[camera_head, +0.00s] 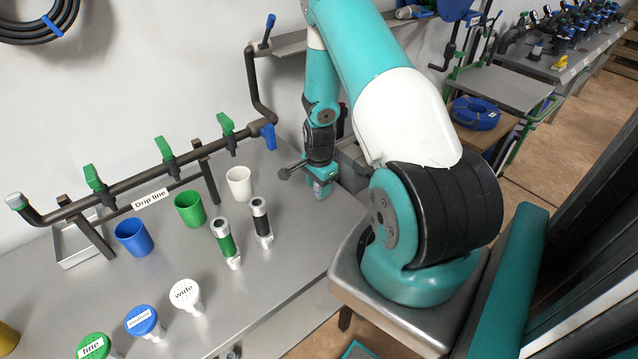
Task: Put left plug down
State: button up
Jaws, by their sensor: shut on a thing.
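My gripper (292,168) is at the end of my arm, above the right part of the grey bench, to the right of the white cup. It is small in view and points left. It is shut on a small dark thing at its tip, taken to be the left plug; its shape is hard to make out. The dark drip line pipe (130,183) runs along the wall behind the bench with several green-handled valves.
Blue (134,237), green (190,209) and white (239,184) cups stand on the bench (265,290). Two cylinders, green-banded (224,240) and black-banded (261,221), stand in front. Labelled fine (94,346), medium (143,321) and wide (185,293) pieces are nearer. The right front bench is clear.

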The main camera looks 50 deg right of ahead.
jog(key=shift+f, duration=0.15)
jog(key=o, duration=1)
